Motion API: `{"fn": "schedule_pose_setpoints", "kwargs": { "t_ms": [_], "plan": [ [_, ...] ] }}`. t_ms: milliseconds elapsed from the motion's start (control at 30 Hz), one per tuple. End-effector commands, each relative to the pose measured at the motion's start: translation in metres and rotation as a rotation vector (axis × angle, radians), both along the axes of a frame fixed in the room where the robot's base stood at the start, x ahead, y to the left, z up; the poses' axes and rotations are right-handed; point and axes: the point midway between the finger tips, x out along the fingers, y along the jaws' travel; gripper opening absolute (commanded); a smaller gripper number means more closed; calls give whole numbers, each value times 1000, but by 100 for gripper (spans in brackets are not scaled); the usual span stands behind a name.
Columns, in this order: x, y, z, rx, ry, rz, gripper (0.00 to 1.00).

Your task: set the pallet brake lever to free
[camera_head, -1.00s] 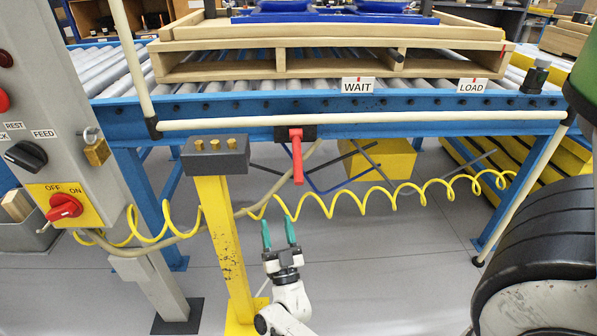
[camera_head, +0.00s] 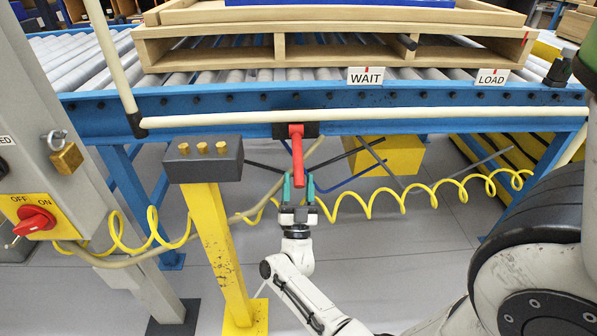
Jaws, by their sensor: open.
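The red lever (camera_head: 297,158) hangs down from a black bracket (camera_head: 312,130) on the blue conveyor rail. No label shows beside the lever, so I take it to be the brake lever. My gripper (camera_head: 298,186) is below it, pointing up, with its green fingers apart. The lever's lower end appears between or just in front of the fingertips; I cannot tell if they touch. The wooden pallet (camera_head: 262,61) rests on the rollers above, behind the WAIT sign (camera_head: 366,76) and the LOAD sign (camera_head: 492,77).
A yellow post with a dark button box (camera_head: 204,160) stands left of my gripper. A coiled yellow hose (camera_head: 400,200) runs behind it. A cream bar (camera_head: 400,116) crosses the rail. A grey cabinet with a red switch (camera_head: 35,220) is at left.

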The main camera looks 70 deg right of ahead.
Motion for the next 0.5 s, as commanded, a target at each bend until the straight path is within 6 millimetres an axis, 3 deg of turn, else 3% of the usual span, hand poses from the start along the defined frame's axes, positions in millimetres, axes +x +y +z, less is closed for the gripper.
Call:
{"fn": "schedule_pose_setpoints", "kwargs": {
  "t_ms": [200, 500],
  "plan": [
    [5, -17, 17, 0, -2, 0, 55],
    [6, -20, 21, 0, -1, 1, 55]
  ]
}}
